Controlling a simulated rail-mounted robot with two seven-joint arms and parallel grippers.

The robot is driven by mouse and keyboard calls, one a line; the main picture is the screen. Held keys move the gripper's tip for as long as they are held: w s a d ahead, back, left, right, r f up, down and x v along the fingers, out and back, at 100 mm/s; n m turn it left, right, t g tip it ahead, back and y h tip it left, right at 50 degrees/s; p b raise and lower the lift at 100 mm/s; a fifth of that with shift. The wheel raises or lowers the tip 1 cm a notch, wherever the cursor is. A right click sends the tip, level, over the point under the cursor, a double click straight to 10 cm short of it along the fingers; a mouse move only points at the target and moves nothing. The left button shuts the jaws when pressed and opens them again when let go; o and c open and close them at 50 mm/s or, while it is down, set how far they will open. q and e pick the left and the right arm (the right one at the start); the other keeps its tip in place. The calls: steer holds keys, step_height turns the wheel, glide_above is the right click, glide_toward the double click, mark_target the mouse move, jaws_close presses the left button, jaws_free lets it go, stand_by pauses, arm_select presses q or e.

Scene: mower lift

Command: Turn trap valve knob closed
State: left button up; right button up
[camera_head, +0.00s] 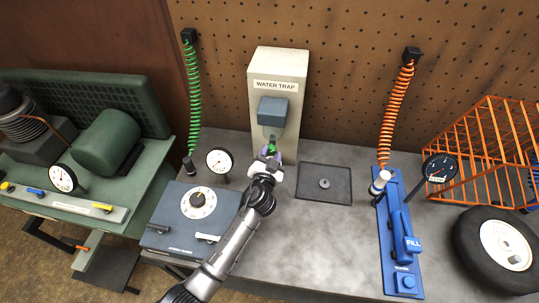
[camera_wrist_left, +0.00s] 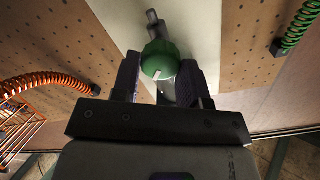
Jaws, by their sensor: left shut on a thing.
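The water trap (camera_head: 270,77) is a pale panel labelled WATER TRAP with a grey-blue block (camera_head: 273,112) on its front. Below that block is the green trap valve knob (camera_head: 271,149), largely hidden by my gripper in the head view. My left gripper (camera_head: 268,155) reaches up to it from below. In the left wrist view the round green knob (camera_wrist_left: 159,61), with a white mark on it, sits between the two fingers of my left gripper (camera_wrist_left: 160,85), which is shut on it. My right gripper is in neither view.
A grey box with a dial (camera_head: 199,203) and a gauge (camera_head: 219,161) stand left of my arm. A dark tray (camera_head: 324,183) lies to the right. Further right are a blue FILL unit (camera_head: 402,243), a wheel (camera_head: 497,247) and an orange rack (camera_head: 490,150). Green and orange coiled hoses hang behind.

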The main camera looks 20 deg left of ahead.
arm_select(q)
steer(key=m, duration=0.4)
steer(key=shift+m, duration=0.3)
steer(key=m+p, duration=0.1)
steer(key=m, duration=0.3)
steer(key=shift+m, duration=0.6)
steer(key=o, duration=0.9)
steer(key=shift+f, duration=0.1)
steer(key=shift+s+d, duration=0.15)
steer(key=shift+s, duration=0.35)
steer(key=s+d, duration=0.2)
steer(key=s, duration=1)
steer(key=shift+s+d+p, duration=0.2)
steer(key=shift+s+p, duration=0.1)
steer(key=shift+p, duration=0.1)
